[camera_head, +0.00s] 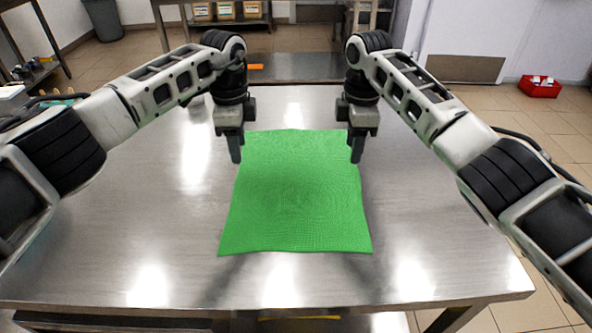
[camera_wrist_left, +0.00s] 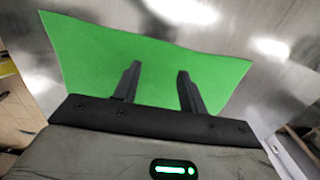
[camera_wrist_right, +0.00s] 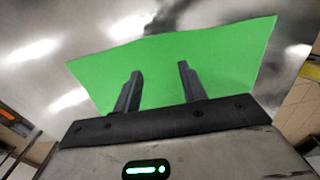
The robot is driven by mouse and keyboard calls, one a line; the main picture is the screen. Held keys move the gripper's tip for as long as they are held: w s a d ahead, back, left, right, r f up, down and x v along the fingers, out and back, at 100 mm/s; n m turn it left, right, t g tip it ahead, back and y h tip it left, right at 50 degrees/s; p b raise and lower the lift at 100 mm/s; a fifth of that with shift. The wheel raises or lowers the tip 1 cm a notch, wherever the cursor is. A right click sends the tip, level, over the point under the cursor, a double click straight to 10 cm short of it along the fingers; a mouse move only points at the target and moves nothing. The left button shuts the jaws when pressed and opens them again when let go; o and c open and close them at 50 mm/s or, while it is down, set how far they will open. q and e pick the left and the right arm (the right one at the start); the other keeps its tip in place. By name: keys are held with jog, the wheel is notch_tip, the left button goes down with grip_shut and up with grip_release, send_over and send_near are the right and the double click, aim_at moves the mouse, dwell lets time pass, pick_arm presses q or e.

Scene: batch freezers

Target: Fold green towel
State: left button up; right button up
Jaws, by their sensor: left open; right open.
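The green towel (camera_head: 297,195) lies flat and spread out on the steel table, a rough four-sided sheet with its near edge slightly wider than its far edge. My left gripper (camera_head: 235,155) points down at the towel's far left corner. My right gripper (camera_head: 356,155) points down at the far right corner. Both grippers are open, with nothing between their fingers. The towel also shows beyond the fingers in the left wrist view (camera_wrist_left: 150,65) and in the right wrist view (camera_wrist_right: 185,60). I cannot tell whether the fingertips touch it.
The steel table (camera_head: 140,235) is clear around the towel. A red bin (camera_head: 540,87) sits on the floor at the far right. A grey bin (camera_head: 103,20) and a shelf with several boxes (camera_head: 226,11) stand at the back.

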pick_arm(q)
send_over(243, 180)
notch_tip(243, 180, down, 5)
jog(key=shift+s+f, duration=0.1)
jog(key=shift+f, duration=0.1)
pick_arm(e)
send_over(349, 180)
notch_tip(349, 180, down, 5)
jog(key=shift+s+f, duration=0.1)
jog(key=shift+f, duration=0.1)
pick_arm(q)
jog(key=shift+f, duration=0.85)
pick_arm(e)
jog(key=shift+f, duration=0.8)
pick_arm(q)
jog(key=shift+f, duration=0.1)
pick_arm(e)
jog(key=shift+f, duration=0.1)
